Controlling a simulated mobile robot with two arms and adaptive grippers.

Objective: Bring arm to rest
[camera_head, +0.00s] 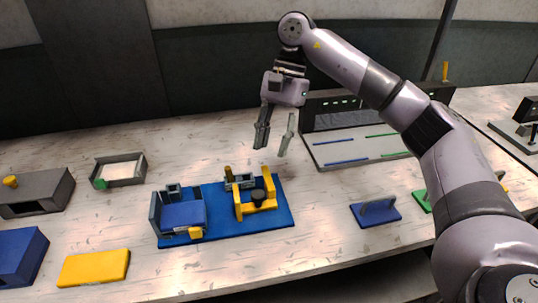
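My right gripper (274,138) hangs from the raised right arm, fingers pointing down above the back middle of the table (330,235). Its two fingers are spread apart with nothing between them. It is behind a blue base plate (280,215) that carries a grey-and-blue block (182,216) and a yellow bracket (257,206) with a dark round part. The gripper appears clear of these things. My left gripper and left arm are not in view.
A grey frame (119,160), a dark box (35,190), a blue box (18,258) and a yellow block (93,268) stand at left. A long tray (345,150) lies behind. A blue handled plate (375,212) and a green one (422,200) lie at right.

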